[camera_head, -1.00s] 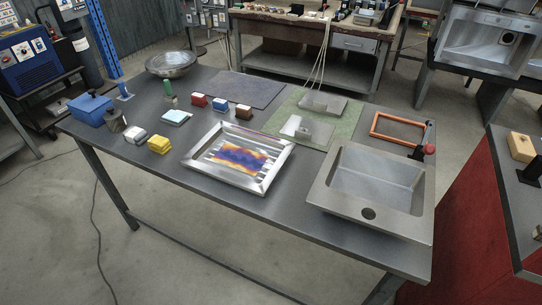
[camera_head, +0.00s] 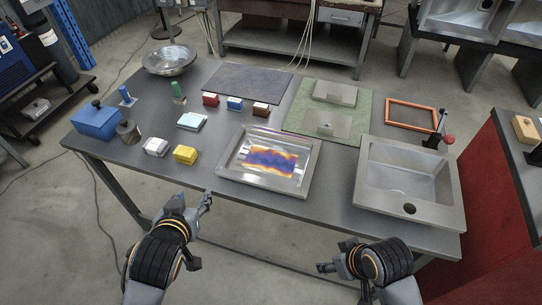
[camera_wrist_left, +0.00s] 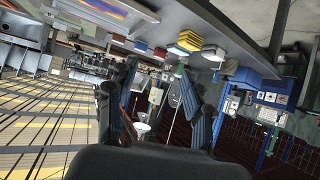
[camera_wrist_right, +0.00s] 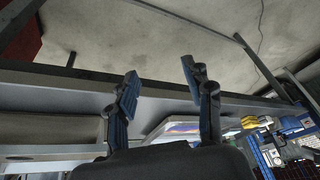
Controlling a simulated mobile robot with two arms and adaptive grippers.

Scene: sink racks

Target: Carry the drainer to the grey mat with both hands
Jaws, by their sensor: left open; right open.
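The drainer (camera_head: 228,168) is a shiny metal tray with a raised rim, lying flat at the table's front middle. Its bottom shows a blue, orange and white pattern. Part of it also shows in the left wrist view (camera_wrist_left: 112,8) and the right wrist view (camera_wrist_right: 176,128). The grey mat (camera_head: 247,83) lies flat and bare behind it. My left gripper (camera_head: 200,228) is open and empty in front of the table, left of the drainer. My right gripper (camera_head: 332,257) is open and empty in front of the table, to the drainer's lower right. Neither touches the drainer.
Yellow (camera_head: 185,154), red (camera_head: 210,100), blue (camera_head: 235,103) and brown (camera_head: 261,109) blocks stand left of and behind the drainer. A sink (camera_head: 365,185) stands close to its right. A green mat (camera_head: 297,119) with metal plates lies behind right.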

